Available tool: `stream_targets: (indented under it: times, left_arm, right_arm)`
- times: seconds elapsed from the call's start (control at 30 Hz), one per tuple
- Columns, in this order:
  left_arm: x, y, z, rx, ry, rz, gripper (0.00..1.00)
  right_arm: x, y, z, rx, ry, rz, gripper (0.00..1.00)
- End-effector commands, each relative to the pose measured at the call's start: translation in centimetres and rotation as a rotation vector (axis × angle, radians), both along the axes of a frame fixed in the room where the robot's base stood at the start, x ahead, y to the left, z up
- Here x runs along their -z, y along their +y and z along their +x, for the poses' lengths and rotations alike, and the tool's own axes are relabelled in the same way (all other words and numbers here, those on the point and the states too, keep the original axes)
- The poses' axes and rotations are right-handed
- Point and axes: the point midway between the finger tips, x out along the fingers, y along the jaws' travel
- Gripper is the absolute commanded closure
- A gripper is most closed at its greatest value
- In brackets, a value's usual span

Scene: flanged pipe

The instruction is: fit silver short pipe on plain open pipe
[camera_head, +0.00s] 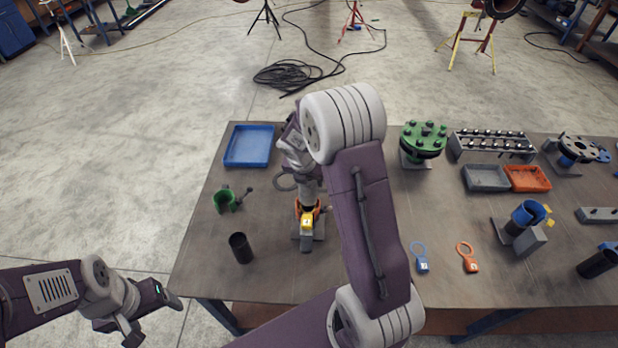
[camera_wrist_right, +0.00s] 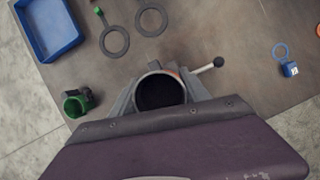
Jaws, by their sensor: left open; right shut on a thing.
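My right gripper (camera_head: 308,192) is over the left half of the table, above an orange fixture (camera_head: 307,210) with a yellow block and grey base. In the right wrist view, the gripper (camera_wrist_right: 160,92) is shut around a round, dark-bored piece with a grey rim, which looks like the silver short pipe (camera_wrist_right: 160,74). The plain open pipe is not clearly seen under it, so I cannot tell whether the two touch. A dark upright pipe (camera_head: 240,247) stands to the left of the fixture. My left gripper (camera_head: 156,321) is open and empty, off the table's left edge.
A blue tray (camera_head: 250,146) and a green clamp (camera_head: 226,199) are at the table's left. Flat dark rings (camera_wrist_right: 115,42) lie behind the held piece. A lever with a black knob (camera_wrist_right: 218,62) sticks out beside it. A green flange (camera_head: 424,135) and other fixtures fill the right.

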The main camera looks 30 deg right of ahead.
Motion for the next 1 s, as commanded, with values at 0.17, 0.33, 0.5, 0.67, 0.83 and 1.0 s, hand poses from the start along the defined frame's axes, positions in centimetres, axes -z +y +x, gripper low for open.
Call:
stream_targets:
  times: [0.17, 0.33, 0.5, 0.67, 0.83, 1.0]
  left_arm:
    - [0.0, 0.0, 0.0, 0.000, 0.000, 0.000, 0.24]
    - [0.1, 0.0, 0.0, 0.000, 0.000, 0.000, 0.24]
    - [0.7, 0.0, 0.0, 0.000, 0.000, 0.000, 0.24]
    - [1.4, 0.0, 0.0, 0.000, 0.000, 0.000, 0.24]
    - [2.1, 0.0, 0.0, 0.000, 0.000, 0.000, 0.24]
    - [2.3, 0.0, 0.0, 0.000, 0.000, 0.000, 0.24]
  right_arm:
    - [0.0, 0.0, 0.0, 0.000, -0.001, 0.000, 1.00]
    - [0.1, 0.0, 0.0, 0.001, -0.002, 0.000, 1.00]
    - [1.0, 0.0, 0.0, 0.002, -0.001, 0.001, 1.00]
    - [2.0, 0.0, 0.1, 0.000, -0.001, 0.000, 1.00]
    - [3.0, 0.0, 0.1, 0.001, -0.001, 0.001, 1.00]
    - [3.4, 0.0, 0.1, 0.001, -0.002, 0.000, 1.00]
